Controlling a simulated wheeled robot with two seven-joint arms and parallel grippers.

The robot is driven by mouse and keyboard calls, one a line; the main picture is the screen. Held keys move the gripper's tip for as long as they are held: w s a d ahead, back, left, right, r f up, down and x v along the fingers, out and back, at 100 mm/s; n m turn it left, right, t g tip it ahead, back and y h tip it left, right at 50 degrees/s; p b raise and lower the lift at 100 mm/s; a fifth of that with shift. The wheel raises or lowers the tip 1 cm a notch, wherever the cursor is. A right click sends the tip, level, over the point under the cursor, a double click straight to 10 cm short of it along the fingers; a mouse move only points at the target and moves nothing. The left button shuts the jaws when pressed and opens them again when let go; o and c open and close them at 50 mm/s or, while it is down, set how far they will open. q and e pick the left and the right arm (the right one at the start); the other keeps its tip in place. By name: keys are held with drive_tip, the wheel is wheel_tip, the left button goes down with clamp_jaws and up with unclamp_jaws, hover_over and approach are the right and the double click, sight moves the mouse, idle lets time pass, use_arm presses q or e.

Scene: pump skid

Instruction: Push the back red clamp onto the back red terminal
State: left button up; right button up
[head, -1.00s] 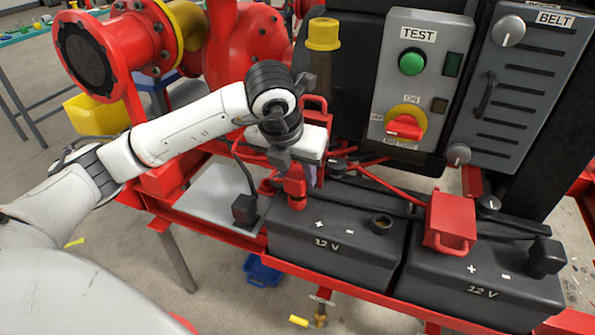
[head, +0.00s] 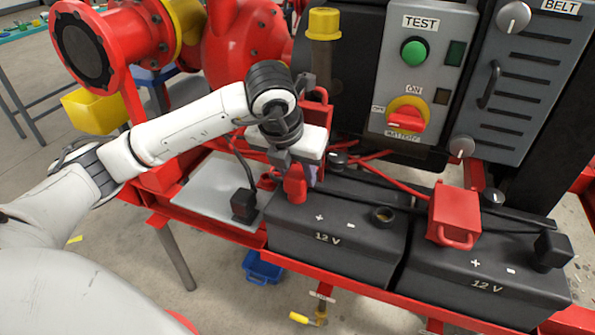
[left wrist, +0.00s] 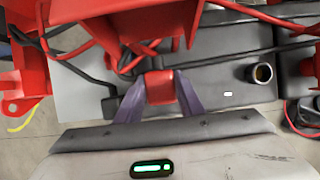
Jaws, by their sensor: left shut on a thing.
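The back red clamp (head: 294,187) is upright at the back left corner of the left black battery (head: 290,241), near its plus mark. My left gripper (head: 303,172) is shut on it from above. In the left wrist view the clamp (left wrist: 159,88) sits between the two fingers (left wrist: 160,97) of my left gripper, over the battery top. The clamp and fingers hide the back red terminal, so I cannot tell whether the clamp is seated on it or just above it. My right gripper is not in view.
A red cover (head: 455,215) with a handle stands on the right battery (head: 470,273). A black clamp (head: 243,204) rests on the grey plate (head: 205,190) left of the batteries. The grey test panel (head: 420,75) rises behind. Red cables run close behind the gripper.

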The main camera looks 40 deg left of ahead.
use_arm(q)
drive_tip(key=o, duration=1.3)
drive_tip(key=shift+o, duration=0.2)
drive_tip(key=shift+s+r, duration=0.15)
drive_tip(key=shift+r, duration=0.45)
drive_tip(key=p+v, duration=0.1)
drive_tip(key=v, duration=0.8)
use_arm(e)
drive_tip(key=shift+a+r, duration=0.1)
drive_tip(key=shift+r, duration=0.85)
use_arm(q)
drive_tip(key=shift+s, duration=0.1)
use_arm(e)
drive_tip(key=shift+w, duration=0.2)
